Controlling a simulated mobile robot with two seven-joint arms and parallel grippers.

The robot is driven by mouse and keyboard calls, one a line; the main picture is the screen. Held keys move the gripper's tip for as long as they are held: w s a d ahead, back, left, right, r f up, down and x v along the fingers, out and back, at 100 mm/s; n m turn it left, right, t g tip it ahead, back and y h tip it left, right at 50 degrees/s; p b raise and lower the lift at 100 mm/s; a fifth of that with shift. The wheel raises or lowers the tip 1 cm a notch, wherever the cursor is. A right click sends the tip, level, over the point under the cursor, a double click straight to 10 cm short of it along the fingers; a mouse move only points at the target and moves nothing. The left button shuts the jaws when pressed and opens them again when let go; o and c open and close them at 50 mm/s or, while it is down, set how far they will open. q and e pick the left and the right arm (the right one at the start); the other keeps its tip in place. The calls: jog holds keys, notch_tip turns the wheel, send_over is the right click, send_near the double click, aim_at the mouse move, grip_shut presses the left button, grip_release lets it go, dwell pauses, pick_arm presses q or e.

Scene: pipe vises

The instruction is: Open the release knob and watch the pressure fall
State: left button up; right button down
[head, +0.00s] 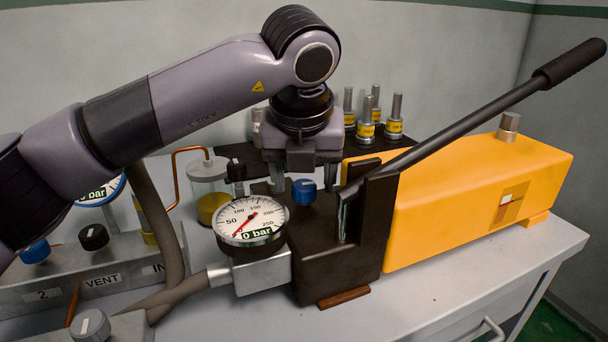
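The hand pump has a dark block (335,265) and a yellow tank (470,200). A blue knob (304,192), apparently the release knob, stands on top of the block. The round pressure gauge (250,216) in front of it reads 0 bar, with its red needle at the low end. My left gripper (303,180) points down over the blue knob. Its fingers are apart, one towards each side of the knob; I cannot tell whether they touch it. Which way the knob is turned is not clear. My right gripper is not in view.
The pump lever (470,115) slopes up to the right, close to my gripper. At left is a valve panel (100,285) with black and blue knobs and another gauge. Several metal fittings (394,118) stand behind. A hose (165,235) runs at left. The bench's front right is clear.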

aim_at(303, 217)
pick_arm(q)
jog(key=v, duration=0.7)
dwell(0.3)
